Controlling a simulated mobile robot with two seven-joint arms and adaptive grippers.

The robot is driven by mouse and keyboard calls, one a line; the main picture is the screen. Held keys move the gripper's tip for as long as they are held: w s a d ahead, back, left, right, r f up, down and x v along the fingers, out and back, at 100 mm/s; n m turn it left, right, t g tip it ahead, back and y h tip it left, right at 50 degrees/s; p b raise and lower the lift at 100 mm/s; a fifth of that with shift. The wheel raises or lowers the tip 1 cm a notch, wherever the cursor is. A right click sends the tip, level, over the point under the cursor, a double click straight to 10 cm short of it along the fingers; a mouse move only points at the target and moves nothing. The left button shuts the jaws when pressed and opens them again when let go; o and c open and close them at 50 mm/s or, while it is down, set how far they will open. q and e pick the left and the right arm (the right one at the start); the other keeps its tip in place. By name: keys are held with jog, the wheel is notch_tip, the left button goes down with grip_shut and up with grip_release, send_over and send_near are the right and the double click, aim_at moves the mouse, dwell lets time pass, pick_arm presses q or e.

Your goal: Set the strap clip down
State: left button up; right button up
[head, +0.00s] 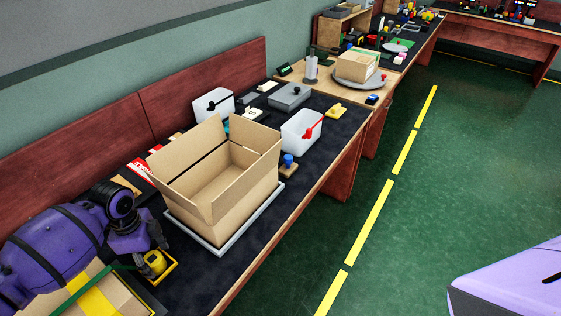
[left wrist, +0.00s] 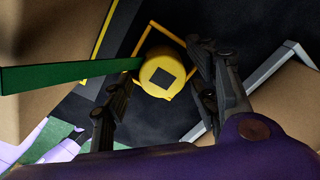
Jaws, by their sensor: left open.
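A yellow rounded piece with a dark square on its top (left wrist: 161,74), which looks like the strap clip, sits within a yellow square outline (left wrist: 140,40) on the dark bench top. It also shows in the head view (head: 155,262), partly covered by my gripper. A green strap (left wrist: 70,74) runs from the left up to it. My left gripper (left wrist: 160,100) is open, with one finger on each side of the yellow piece; I see gaps between the fingers and the piece. My right gripper is not in view.
A large open cardboard box (head: 235,205) on a grey-edged tray (head: 222,250) stands just right of my left gripper. Another box with yellow tape (head: 95,298) lies below my arm. White bins (head: 300,132) stand farther along the bench. The bench's front strip (head: 225,283) is clear.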

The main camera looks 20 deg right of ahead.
aim_at(152, 259)
pick_arm(q)
notch_tip(152, 259, up, 11)
jog(key=shift+p, duration=0.3)
